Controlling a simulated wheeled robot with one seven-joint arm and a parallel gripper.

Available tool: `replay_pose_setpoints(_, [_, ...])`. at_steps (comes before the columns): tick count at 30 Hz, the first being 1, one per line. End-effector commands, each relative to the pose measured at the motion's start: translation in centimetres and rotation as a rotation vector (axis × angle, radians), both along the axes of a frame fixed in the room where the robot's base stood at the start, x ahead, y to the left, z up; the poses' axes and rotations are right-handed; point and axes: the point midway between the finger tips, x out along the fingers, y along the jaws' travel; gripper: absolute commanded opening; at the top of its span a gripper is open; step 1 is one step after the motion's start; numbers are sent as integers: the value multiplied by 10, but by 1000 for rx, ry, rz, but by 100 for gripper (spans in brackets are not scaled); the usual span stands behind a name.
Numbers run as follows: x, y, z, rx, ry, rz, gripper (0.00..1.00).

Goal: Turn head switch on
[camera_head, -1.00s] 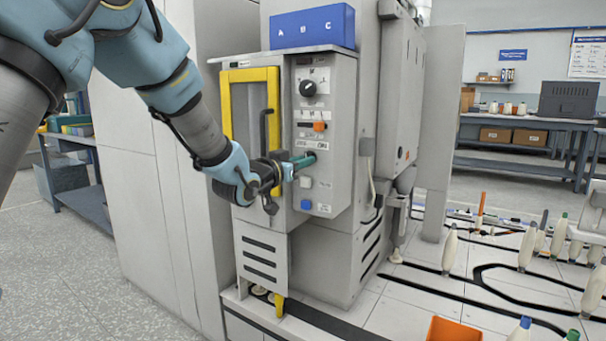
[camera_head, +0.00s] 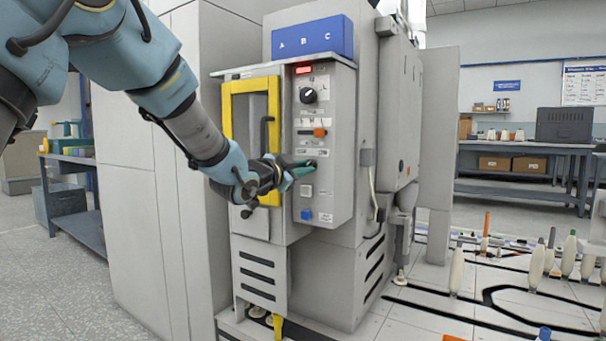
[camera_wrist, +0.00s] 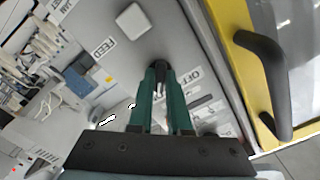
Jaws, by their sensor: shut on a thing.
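The grey control panel (camera_head: 340,150) stands upright beside the yellow-framed door. My gripper (camera_head: 305,166) is at a small black switch on the panel's lower middle, below the orange knob (camera_head: 319,132). In the wrist view, the green fingertips (camera_wrist: 160,82) close around the dark switch (camera_wrist: 158,66) near an "OFF" label. My fingers hide most of the switch, and I cannot read its position. A red display (camera_head: 304,70) is lit at the panel's top. A black rotary knob (camera_head: 308,95) sits below it.
A white square button (camera_wrist: 133,20) and a "FEED" label are close to my fingers. A blue button (camera_head: 306,214) is lower on the panel. The yellow door's black handle (camera_wrist: 265,65) is beside my gripper. Several bobbins (camera_head: 457,268) stand on the right.

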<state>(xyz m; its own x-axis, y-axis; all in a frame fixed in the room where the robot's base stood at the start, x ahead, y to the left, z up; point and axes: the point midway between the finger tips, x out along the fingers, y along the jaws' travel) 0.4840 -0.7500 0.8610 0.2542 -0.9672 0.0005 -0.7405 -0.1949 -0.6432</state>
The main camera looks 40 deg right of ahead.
Motion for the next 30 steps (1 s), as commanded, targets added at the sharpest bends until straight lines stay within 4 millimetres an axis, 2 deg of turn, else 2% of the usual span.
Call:
replay_pose_setpoints(14, [0,0,-1,7,-15,0,0])
replay_pose_setpoints(15, [0,0,-1,7,-15,0,19])
replay_pose_setpoints(22, [0,0,-1,5,-14,0,44])
replay_pose_setpoints(30, [0,1,0,5,-14,0,46])
